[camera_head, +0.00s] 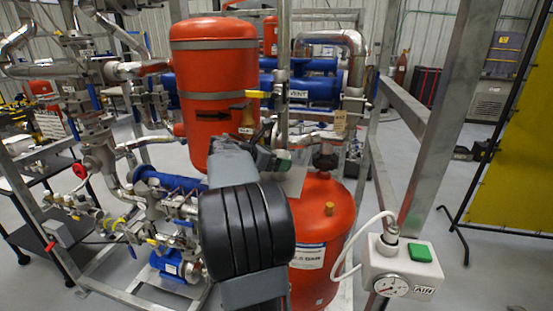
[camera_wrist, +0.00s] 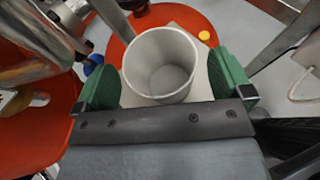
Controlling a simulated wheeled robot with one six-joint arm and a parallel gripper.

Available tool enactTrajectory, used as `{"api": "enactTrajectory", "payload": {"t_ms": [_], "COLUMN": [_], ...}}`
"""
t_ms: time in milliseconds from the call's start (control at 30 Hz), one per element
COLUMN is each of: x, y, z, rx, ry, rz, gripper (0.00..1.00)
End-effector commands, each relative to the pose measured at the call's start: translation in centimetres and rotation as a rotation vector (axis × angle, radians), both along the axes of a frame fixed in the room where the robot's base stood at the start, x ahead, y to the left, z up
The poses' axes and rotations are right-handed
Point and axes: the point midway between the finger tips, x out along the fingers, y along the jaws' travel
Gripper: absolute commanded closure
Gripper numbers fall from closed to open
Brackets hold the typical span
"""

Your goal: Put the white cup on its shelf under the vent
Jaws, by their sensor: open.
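The white cup (camera_wrist: 161,62) is upright and empty in the wrist view, mouth towards the camera. A pale flat plate, the shelf (camera_wrist: 204,88), shows beneath and around it; the cup appears to stand on it. My gripper (camera_wrist: 163,82) is open, one green finger on each side of the cup. A small gap shows at the right finger; the left finger is very close, and I cannot tell if it touches. In the head view my gripper (camera_head: 272,160) is over the shelf (camera_head: 293,181), below the pipe marked VENT (camera_head: 298,94). My arm mostly hides the cup there.
A red upright tank (camera_head: 213,75) stands behind left, and a lower red tank (camera_head: 325,225) lies beneath the shelf. Grey frame posts (camera_head: 440,125) rise at right. A white box with a gauge (camera_head: 403,268) is at front right. Pipes and valves crowd the left.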

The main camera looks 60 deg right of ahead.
Motion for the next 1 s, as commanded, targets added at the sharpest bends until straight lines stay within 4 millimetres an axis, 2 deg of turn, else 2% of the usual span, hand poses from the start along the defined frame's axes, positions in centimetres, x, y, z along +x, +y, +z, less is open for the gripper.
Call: {"api": "enactTrajectory", "payload": {"t_ms": [400, 700, 867, 967, 1000], "x": [2.6, 3.5, 3.6, 3.8, 3.9], "y": [6.8, 9.5, 10.0, 11.8, 13.2], "z": [2.9, 4.2, 4.3, 3.1, 2.2], "rx": [0.000, 0.001, 0.005, 0.041, 0.076], "ry": [-0.002, -0.001, -0.010, -0.106, -0.183], "rz": [0.006, 0.003, 0.003, 0.014, 0.017], "gripper": [0.03, 0.03, 0.03, 0.03, 0.03]}}
